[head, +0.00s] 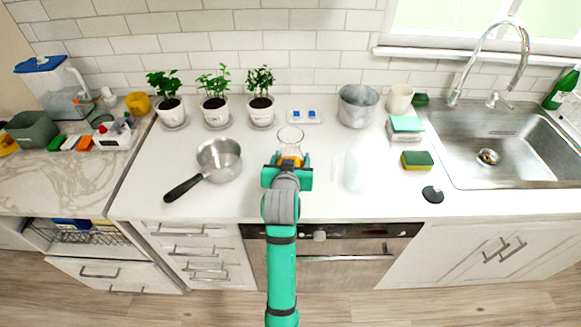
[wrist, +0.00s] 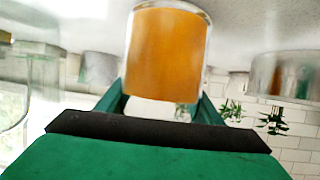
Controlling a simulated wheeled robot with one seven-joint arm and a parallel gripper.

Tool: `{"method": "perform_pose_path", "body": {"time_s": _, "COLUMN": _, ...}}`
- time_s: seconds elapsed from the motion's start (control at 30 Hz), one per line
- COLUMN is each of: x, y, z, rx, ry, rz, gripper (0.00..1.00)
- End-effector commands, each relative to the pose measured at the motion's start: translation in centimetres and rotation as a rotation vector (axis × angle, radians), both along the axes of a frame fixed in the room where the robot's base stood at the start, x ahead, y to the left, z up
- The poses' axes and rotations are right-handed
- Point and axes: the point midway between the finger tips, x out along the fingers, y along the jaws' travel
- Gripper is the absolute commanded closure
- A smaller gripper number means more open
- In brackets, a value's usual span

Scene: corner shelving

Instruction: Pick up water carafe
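A clear glass vessel with orange contents (head: 290,137) stands on the counter right at my gripper (head: 289,160). In the wrist view, which is upside down, the orange-filled glass (wrist: 168,55) lies between or just beyond my green fingers (wrist: 160,108). The fingers are apart, one at each side of it; I cannot tell whether they press on it. A faint, fully transparent vessel (head: 355,168), perhaps the water carafe, stands on the counter to the right of my gripper. It also shows at the left edge of the wrist view (wrist: 32,85).
A saucepan (head: 219,160) stands to the left with its handle toward the front. Three potted plants (head: 214,110) and a metal pot (head: 357,105) line the back.

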Motion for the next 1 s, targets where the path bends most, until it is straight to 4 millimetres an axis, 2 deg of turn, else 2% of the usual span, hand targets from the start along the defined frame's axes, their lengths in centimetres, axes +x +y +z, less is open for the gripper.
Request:
{"method": "perform_pose_path", "body": {"time_s": 0.03, "x": 0.0, "y": 0.0, "z": 0.0, "rx": 0.001, "ry": 0.000, "rz": 0.000, "gripper": 0.53}}
{"method": "perform_pose_path", "body": {"time_s": 0.2, "x": 0.0, "y": 0.0, "z": 0.0, "rx": 0.001, "ry": 0.000, "rz": 0.000, "gripper": 0.94}}
{"method": "perform_pose_path", "body": {"time_s": 0.23, "x": 0.0, "y": 0.0, "z": 0.2, "rx": 0.000, "ry": -0.005, "rz": 0.000, "gripper": 0.96}}
{"method": "perform_pose_path", "body": {"time_s": 0.67, "x": 0.0, "y": -0.1, "z": 0.6, "rx": 0.000, "ry": -0.005, "rz": 0.000, "gripper": 0.96}}
{"method": "perform_pose_path", "body": {"time_s": 1.0, "x": 0.0, "y": -0.1, "z": 2.4, "rx": 0.001, "ry": -0.007, "rz": -0.001, "gripper": 0.96}}
